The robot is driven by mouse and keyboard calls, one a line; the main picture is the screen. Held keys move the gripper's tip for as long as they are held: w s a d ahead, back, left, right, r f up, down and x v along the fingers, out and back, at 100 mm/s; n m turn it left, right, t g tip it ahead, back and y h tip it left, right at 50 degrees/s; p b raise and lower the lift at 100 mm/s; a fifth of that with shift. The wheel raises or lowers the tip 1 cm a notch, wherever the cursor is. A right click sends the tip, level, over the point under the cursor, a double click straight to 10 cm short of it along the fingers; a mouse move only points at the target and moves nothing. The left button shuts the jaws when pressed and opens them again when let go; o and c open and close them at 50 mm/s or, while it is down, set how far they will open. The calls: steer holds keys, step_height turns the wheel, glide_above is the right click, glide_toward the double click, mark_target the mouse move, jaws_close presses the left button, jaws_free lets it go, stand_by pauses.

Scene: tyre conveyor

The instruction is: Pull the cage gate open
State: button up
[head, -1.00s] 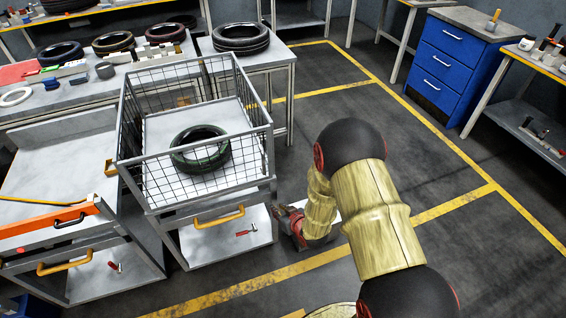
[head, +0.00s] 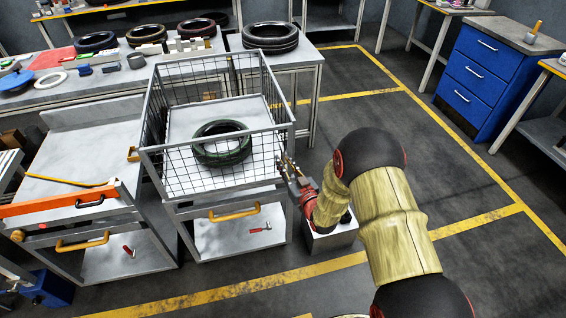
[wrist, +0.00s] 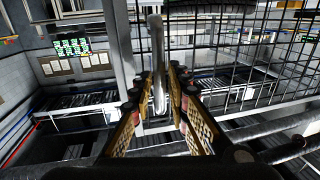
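The wire cage (head: 216,142) stands on a grey wheeled stand, with a dark green tyre (head: 221,160) lying inside it. Its mesh also shows in the wrist view (wrist: 232,60). I cannot tell from the head view which side is the gate. My gripper (head: 287,168) is at the cage's front right corner, in front of my arm. In the wrist view my gripper (wrist: 159,90) is open, its padded fingers on either side of a pale upright bar (wrist: 157,50), which looks like a handle. Gaps seem to show between the bar and both fingers.
An orange-railed cart (head: 60,205) stands close on the cage's left. A table with tyres (head: 272,38) is behind it. A grey box (head: 330,238) sits on the floor below my gripper. A blue drawer cabinet (head: 480,75) stands far right; the floor between is clear.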

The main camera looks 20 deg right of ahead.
steer(key=shift+w+a, duration=0.1)
steer(key=shift+w, duration=0.5)
jaws_close()
stand_by(0.4)
